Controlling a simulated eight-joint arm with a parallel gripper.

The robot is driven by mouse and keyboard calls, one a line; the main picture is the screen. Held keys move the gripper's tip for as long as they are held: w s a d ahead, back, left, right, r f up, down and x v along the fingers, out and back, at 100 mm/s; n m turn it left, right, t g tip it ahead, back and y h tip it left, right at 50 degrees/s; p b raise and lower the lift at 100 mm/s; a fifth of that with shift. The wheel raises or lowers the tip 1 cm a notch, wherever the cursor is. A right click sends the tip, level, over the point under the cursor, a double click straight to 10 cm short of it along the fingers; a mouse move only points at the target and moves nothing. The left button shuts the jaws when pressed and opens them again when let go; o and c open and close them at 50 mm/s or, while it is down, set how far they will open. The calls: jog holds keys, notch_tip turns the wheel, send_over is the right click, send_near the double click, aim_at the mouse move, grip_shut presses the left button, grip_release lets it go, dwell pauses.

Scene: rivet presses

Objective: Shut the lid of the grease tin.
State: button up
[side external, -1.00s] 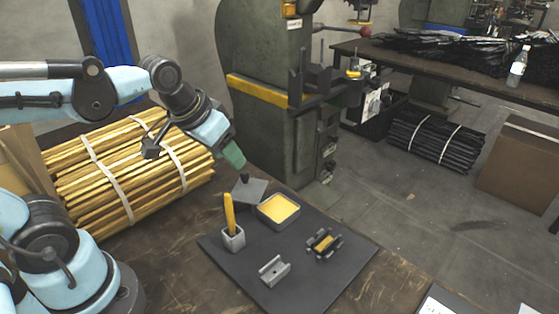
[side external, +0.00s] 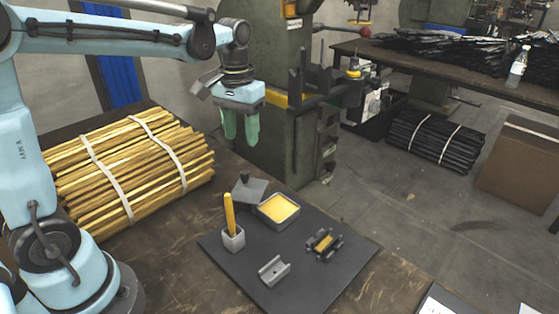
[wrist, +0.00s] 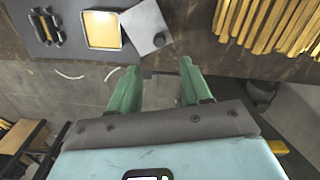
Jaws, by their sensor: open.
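The grease tin (side external: 278,211) is a square grey tin filled with yellow grease, standing at the back of the dark mat. Its lid (side external: 249,191) is a grey plate with a small dark knob, swung open on the tin's left side.
On the dark mat (side external: 308,279) stand a grey holder (side external: 233,238) with a yellow stick, a grey channel block (side external: 274,271) and a small black-and-yellow part (side external: 324,244). Strapped yellow bars (side external: 130,170) lie at left. A green press (side external: 275,120) stands behind.

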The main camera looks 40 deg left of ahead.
aim_at(245, 172)
notch_tip(245, 172, down, 10)
jog(key=shift+r, duration=0.1)
dwell(0.4)
grip_shut()
dwell(0.3)
